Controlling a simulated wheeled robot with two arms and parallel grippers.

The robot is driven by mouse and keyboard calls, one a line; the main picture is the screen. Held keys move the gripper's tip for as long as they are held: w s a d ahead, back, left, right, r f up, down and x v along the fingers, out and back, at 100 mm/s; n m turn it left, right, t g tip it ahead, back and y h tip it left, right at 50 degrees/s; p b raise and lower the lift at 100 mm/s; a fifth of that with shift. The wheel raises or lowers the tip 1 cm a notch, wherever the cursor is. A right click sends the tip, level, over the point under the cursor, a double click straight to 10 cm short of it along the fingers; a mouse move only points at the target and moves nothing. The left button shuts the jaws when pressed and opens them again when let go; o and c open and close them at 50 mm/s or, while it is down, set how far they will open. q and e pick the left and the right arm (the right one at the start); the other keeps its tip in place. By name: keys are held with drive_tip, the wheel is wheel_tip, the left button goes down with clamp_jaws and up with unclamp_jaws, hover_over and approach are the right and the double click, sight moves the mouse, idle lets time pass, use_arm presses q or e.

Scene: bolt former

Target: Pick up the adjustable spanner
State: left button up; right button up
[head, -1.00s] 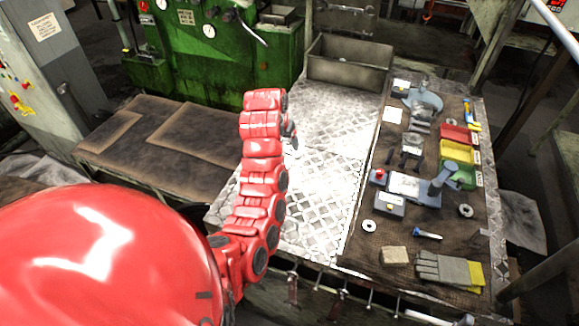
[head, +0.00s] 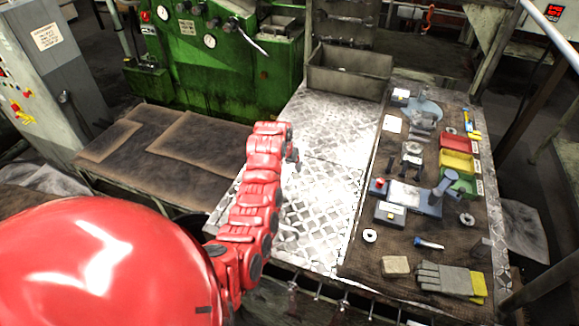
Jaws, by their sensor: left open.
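I cannot make out the adjustable spanner for certain in the head view. A small tool with a blue end (head: 428,243) lies on the brown mat at the right, but it is too small to tell what it is. My left arm is red and rises from the lower left over the near-left part of the metal bench. My left gripper (head: 293,156) is at its far end, small and partly hidden by the arm, above the bare plate. It is open and looks empty, well left of the mat. My right gripper is not in view.
The brown mat (head: 365,250) carries gauges, red, yellow and green bins (head: 457,161), a cardboard-coloured block (head: 396,265) and gloves (head: 445,279). A grey metal box (head: 350,80) stands at the back. The bench's patterned plate (head: 325,195) is clear. Hooks line the front edge.

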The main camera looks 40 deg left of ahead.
use_arm(q)
drive_tip(key=shift+f+b, duration=0.2)
drive_tip(key=shift+b, duration=0.1)
idle(0.4)
clamp_jaws()
idle(1.2)
